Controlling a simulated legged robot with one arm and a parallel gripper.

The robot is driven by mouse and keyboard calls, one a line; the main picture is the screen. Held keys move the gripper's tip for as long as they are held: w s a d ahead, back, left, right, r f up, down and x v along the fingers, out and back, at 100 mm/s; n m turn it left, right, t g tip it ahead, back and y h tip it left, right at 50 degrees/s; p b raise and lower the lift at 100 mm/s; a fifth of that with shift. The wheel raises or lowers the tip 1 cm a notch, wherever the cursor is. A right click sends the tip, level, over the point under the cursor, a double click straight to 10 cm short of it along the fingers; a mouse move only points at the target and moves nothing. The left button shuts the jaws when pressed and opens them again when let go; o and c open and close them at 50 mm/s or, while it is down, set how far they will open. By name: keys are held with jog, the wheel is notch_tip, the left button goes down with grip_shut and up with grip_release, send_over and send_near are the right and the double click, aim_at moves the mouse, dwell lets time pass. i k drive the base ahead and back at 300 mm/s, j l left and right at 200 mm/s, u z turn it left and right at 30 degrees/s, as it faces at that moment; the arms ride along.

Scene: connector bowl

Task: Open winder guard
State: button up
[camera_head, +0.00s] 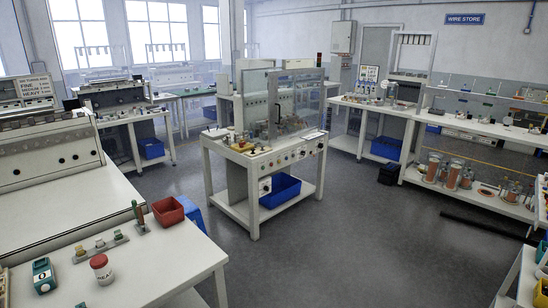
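The winder stands on a white bench (220,150) in the middle of the room. A clear, framed winder guard (297,100) stands around the machine parts on top of the bench. Its panels look upright, but I cannot tell at this distance whether it is latched or how it is hinged. Metal winding parts (290,124) show through the clear panel. A row of knobs and dials (290,157) runs along the bench's front edge. My gripper does not show in this view.
A blue bin (281,190) sits on the winder bench's lower shelf. A near-left table (150,262) holds a red bin (168,211) and a small jar (101,268). Benches with copper spools (452,177) line the right.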

aim_at(275, 104)
jog(key=i+l+z, duration=0.1)
jog(key=i+z, duration=0.15)
jog(key=i, duration=0.5)
jog(key=i+z, duration=0.2)
jog(key=i, duration=0.55)
jog(key=i+j+z, duration=0.25)
jog(key=i, duration=0.5)
jog(key=i+u, duration=0.3)
jog(key=i, duration=0.25)
jog(key=i+u, duration=0.3)
jog(key=i, duration=0.25)
jog(key=i+l+u, duration=0.3)
jog(key=i, duration=0.25)
jog(key=i+l+u, duration=0.3)
jog(key=i, duration=0.2)
jog(key=i+l+u, duration=0.3)
jog(key=i+l, duration=0.1)
jog(key=i, duration=0.1)
